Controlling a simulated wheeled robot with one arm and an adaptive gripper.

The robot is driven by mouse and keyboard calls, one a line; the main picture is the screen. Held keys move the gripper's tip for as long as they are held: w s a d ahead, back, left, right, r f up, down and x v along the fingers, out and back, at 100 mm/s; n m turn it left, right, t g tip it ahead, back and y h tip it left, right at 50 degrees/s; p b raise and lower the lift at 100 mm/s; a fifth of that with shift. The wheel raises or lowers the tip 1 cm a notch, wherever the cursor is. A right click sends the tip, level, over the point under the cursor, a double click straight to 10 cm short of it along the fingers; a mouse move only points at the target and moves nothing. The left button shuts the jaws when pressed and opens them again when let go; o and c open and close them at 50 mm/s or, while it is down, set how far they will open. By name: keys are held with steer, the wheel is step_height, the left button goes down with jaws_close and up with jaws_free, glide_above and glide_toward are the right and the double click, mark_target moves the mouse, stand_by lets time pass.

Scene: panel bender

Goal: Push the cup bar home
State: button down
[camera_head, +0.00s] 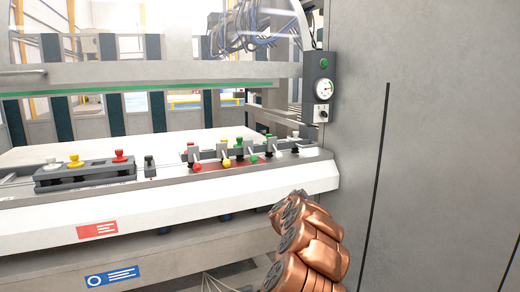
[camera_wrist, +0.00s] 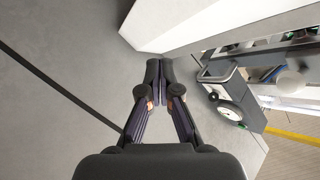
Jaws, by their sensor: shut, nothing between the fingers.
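A long dark bar with small cups and red, yellow, green and white knobs (camera_head: 240,150) lies along the machine's white ledge in the head view; I take it for the cup bar. Its seating cannot be told at this size. A shorter dark rack (camera_head: 85,175) with white, yellow and red knobs stands to its left. My gripper (camera_wrist: 160,68) is shut and empty in the wrist view, in front of the grey cabinet and apart from the bar. In the head view my copper-coloured arm stands right of the ledge and the fingers are not visible.
A dark control box with a round gauge (camera_head: 323,89) hangs on the grey cabinet wall (camera_head: 430,150); its gauge also shows right of my fingers in the wrist view (camera_wrist: 231,113). The white ledge front (camera_head: 200,190) carries a red label. A clear guard (camera_head: 140,35) spans above.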

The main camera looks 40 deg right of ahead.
steer(key=y, duration=0.2)
steer(key=m+t+y+p, duration=0.1)
steer(key=t+y+p, duration=0.1)
steer(key=t+y, duration=0.65)
glide_toward(257, 148)
steer(key=shift+t+h, duration=0.75)
steer(key=shift+h, duration=0.2)
steer(key=shift+w+d+f+p, duration=0.25)
steer(key=shift+w+p, duration=0.35)
steer(key=shift+w, duration=0.3)
steer(key=shift+w+d+f+p, duration=0.25)
steer(key=shift+w+p, duration=0.3)
steer(key=shift+w, duration=0.35)
steer(key=shift+w+d+f+p, duration=0.15)
steer(key=shift+w+f+p, duration=0.1)
steer(key=shift+w+p, duration=0.5)
steer(key=shift+x, duration=0.85)
steer(key=shift+f, duration=0.1)
steer(key=shift+w, duration=0.1)
